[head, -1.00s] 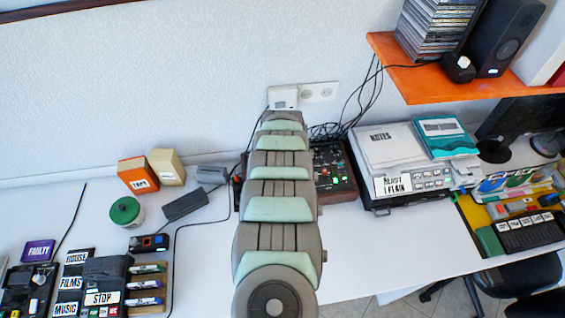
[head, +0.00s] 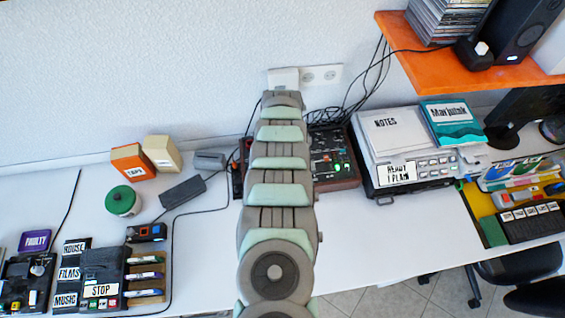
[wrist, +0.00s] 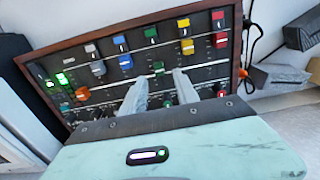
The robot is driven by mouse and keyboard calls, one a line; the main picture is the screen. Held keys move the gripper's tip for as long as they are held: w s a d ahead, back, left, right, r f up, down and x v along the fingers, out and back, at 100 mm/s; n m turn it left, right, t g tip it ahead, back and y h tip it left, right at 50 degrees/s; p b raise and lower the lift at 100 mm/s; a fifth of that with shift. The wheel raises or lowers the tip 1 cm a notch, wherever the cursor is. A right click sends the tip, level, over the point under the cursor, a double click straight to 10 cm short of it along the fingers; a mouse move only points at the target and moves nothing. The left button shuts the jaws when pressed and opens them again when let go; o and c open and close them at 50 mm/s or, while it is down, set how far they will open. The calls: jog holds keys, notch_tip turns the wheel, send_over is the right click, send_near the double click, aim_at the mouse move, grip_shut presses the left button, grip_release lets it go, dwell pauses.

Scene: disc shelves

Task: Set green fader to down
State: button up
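In the wrist view a dark control panel (wrist: 107,52) with a wooden frame carries rows of coloured caps. A green cap (wrist: 157,68) sits on a slot in the middle, lower in the picture than the blue and yellow caps beside it. A second green piece (wrist: 151,32) is above it at the top of the same column. My gripper (wrist: 161,76) is open, its two pale fingers apart, with the tips either side of and just below the lower green cap. Contact cannot be told. In the head view my arm hides the gripper and part of the panel (head: 333,168).
An orange cap (wrist: 82,93) is at left. An orange shelf (head: 470,65) overhangs at right. A scanner-like grey box (head: 395,150) stands right of the panel.

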jog(key=shift+f+b, duration=1.05)
jog(key=shift+f, duration=0.65)
jog(key=shift+c, duration=0.5)
grip_shut()
